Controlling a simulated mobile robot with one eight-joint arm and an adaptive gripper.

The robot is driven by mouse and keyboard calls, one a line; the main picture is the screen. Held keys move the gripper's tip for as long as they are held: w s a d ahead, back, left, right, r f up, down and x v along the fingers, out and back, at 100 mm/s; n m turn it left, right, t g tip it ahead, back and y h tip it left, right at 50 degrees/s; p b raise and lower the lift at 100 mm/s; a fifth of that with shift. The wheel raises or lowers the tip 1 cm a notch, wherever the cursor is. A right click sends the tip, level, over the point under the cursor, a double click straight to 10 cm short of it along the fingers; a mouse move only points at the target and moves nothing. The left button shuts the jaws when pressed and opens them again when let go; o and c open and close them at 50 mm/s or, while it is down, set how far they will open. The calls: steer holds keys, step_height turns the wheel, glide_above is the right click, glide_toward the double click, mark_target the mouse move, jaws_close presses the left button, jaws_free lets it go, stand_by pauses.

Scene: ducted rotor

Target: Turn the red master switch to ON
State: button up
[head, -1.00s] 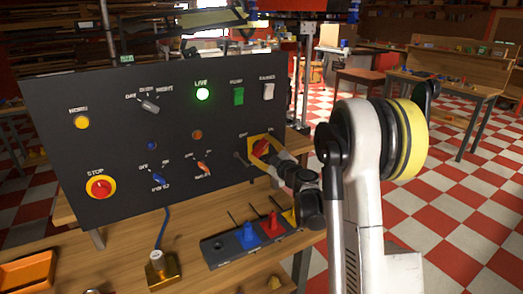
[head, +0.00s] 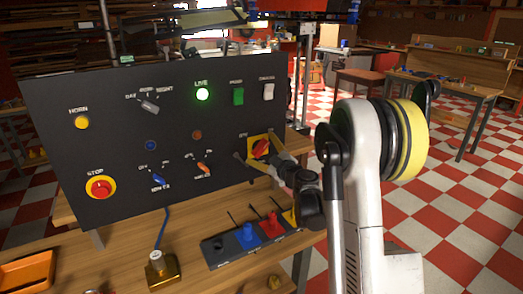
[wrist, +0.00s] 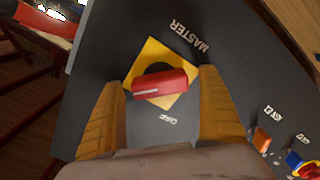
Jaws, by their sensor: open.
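The red master switch (wrist: 160,85) is a bar-shaped handle on a yellow diamond plate, under the printed word MASTER, in the wrist view. A white line on the handle points to the left; an OFF mark is printed below it. The switch also shows at the right end of the panel in the head view (head: 260,147). My gripper (wrist: 160,78) is open, with one yellow finger on each side of the handle. Gaps show between handle and fingers, and nothing is held. In the head view my wrist partly covers the panel's lower right corner.
A rack with blue and red plugs (head: 247,234) stands on the bench close below my wrist.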

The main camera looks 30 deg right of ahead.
steer(key=s, duration=1.2)
steer(key=shift+d, duration=0.2)
steer(key=shift+r, duration=0.1)
steer(key=s+a+r+m+g+h, duration=0.15)
steer(key=s+r+m+h, duration=0.25)
steer(key=r+m+h, duration=0.5)
steer(key=s+a+f+g+y, duration=0.4)
steer(key=s+a+f, duration=0.2)
steer(key=s+a, duration=0.4)
steer(key=s+a+f+g+y, duration=0.4)
steer(key=s+a, duration=0.6)
steer(key=s, duration=0.3)
step_height(320, 180, down, 2)
steer(key=shift+a+g, duration=0.25)
steer(key=shift+g, duration=0.5)
steer(key=shift+w, duration=0.1)
steer(key=shift+c, duration=0.3)
